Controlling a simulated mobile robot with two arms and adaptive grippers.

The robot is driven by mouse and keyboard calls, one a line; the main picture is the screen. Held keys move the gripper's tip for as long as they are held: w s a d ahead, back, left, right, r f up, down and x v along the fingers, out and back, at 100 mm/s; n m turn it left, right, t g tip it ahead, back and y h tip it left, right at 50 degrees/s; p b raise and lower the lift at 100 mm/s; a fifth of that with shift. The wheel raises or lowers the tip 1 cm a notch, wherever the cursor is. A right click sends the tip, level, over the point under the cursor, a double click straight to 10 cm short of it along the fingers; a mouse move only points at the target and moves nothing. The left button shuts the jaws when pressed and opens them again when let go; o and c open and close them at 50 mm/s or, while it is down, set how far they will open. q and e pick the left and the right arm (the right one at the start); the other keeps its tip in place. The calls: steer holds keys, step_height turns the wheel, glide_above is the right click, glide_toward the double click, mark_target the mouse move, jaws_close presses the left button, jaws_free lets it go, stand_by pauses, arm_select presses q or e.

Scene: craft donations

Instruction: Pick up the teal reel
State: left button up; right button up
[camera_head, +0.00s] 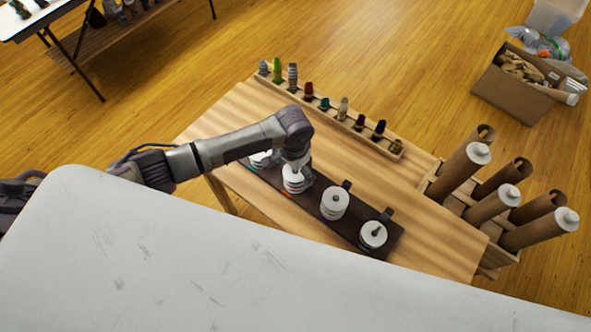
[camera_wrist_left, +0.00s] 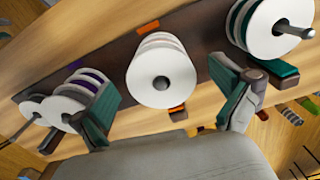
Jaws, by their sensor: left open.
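A dark board (camera_head: 320,210) on the wooden table holds a row of white-flanged reels. The one with a teal marker at its base is the teal reel (camera_head: 260,159), at the row's left end and partly hidden by my arm. In the left wrist view the teal reel (camera_wrist_left: 262,27) is at upper right, on a metal spindle. My left gripper (camera_head: 297,168) is open above the neighbouring orange-marked reel (camera_head: 296,183). In the left wrist view that orange-marked reel (camera_wrist_left: 161,78) appears between the spread fingers (camera_wrist_left: 158,85). The right finger appears close to the teal reel; contact cannot be told.
Two more reels (camera_head: 334,203) (camera_head: 373,235) stand to the right on the board. A rack of small spools (camera_head: 330,108) runs along the table's far edge. Cardboard tubes (camera_head: 465,170) stand at the right. A pale scratched surface (camera_head: 180,260) fills the foreground.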

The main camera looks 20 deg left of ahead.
arm_select(q)
steer(key=shift+f, duration=0.25)
steer(key=c, duration=1)
steer(key=shift+r, duration=0.1)
steer(key=shift+r, duration=0.6)
step_height(320, 180, up, 3)
steer(key=shift+f+b, duration=0.15)
steer(key=shift+b, duration=0.45)
steer(key=s+d+r, duration=0.2)
steer(key=s, duration=0.1)
steer(key=s+d+r+b, duration=0.1)
steer(key=s+d+r, duration=0.1)
steer(key=d, duration=0.1)
steer(key=s+d+r, duration=0.3)
steer(key=shift+s, duration=0.3)
